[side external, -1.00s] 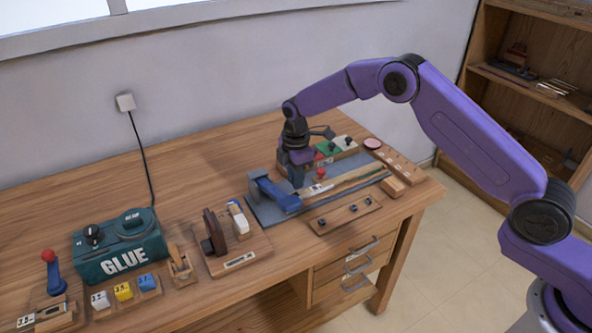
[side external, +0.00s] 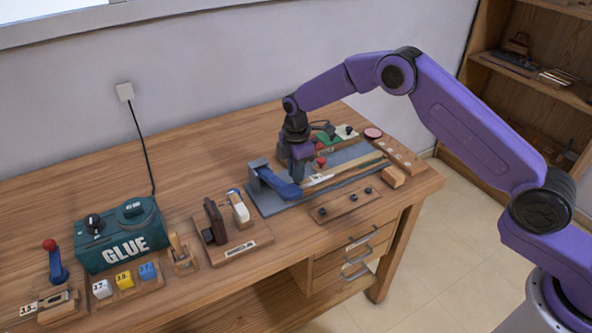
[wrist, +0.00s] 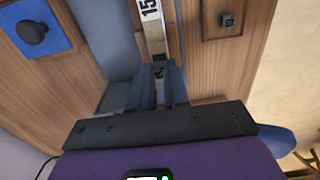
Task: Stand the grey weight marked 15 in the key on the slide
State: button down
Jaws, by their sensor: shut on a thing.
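My gripper (side external: 302,180) points down over the near-left end of the slide. The key (side external: 352,174) is a long pale wooden stick lying along the grey-blue slide (side external: 268,208). I cannot tell whether the weight touches the key.
A blue lever (side external: 278,184) stands close left of my gripper. A peg board (side external: 345,205) lies in front of the slide, and a red knob (side external: 321,162) is behind. The glue box (side external: 120,240) and marked cubes (side external: 124,279) are far left. Bare tabletop lies at the back left.

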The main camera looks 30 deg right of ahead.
jog(key=shift+f, duration=1)
dwell(1.8)
jog(key=c, duration=0.6)
grip_release()
jog(key=shift+r, duration=0.1)
jog(key=shift+r, duration=3.35)
jog(key=shift+r, duration=0.15)
